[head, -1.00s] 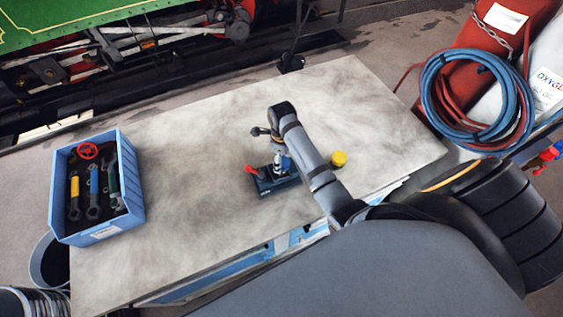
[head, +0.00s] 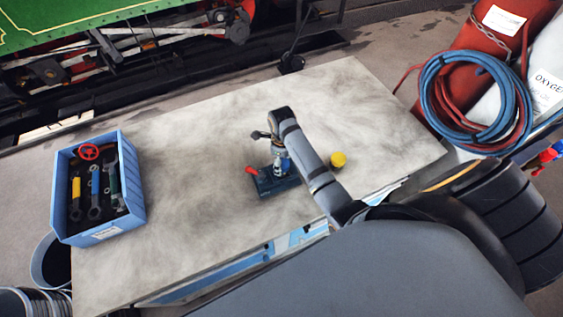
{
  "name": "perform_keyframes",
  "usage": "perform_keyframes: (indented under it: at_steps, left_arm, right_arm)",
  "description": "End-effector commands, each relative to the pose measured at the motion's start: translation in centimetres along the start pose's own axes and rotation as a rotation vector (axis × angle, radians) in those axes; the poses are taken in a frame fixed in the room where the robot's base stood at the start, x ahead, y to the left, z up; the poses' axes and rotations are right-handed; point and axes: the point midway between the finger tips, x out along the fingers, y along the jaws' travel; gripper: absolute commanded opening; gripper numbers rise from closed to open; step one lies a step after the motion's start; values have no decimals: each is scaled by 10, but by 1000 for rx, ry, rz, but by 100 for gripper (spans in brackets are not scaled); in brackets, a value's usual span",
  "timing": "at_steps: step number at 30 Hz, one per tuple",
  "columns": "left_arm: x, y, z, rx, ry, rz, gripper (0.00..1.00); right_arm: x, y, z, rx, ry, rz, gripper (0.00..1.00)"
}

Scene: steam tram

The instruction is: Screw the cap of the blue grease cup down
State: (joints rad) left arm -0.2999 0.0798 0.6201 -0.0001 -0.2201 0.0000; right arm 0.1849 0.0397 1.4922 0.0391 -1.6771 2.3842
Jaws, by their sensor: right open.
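A small dark blue fixture (head: 278,186) with a red lever (head: 252,170) stands on the middle of the worktop. My right arm reaches over it from the lower right. My right gripper (head: 278,158) is open and points down at the upright part of the fixture. A bit of blue and silver shows just under the gripper, which may be the blue grease cup. Its cap is mostly hidden by my gripper and arm, and I cannot tell whether the fingers touch it. A yellow round piece (head: 338,159) stands to the right of my arm. My left gripper is not in view.
The grey worktop (head: 190,190) is mostly bare around the fixture. A blue crate (head: 62,200) with spanners and a red handwheel (head: 89,152) stands at its left end. Gas cylinders with a coiled blue and red hose (head: 440,110) stand beyond the right edge.

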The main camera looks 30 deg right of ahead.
Motion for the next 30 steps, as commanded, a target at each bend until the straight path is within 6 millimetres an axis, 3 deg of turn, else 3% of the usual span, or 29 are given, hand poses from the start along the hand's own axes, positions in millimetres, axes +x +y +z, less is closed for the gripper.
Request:
perform_keyframes:
  at_steps: [24, 30]
  left_arm:
    - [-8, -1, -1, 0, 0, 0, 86]
    - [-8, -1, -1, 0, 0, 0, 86]
  right_arm:
    - [1, 0, 0, 0, 0, 0, 68]
    - [1, 0, 0, 0, 0, 0, 42]
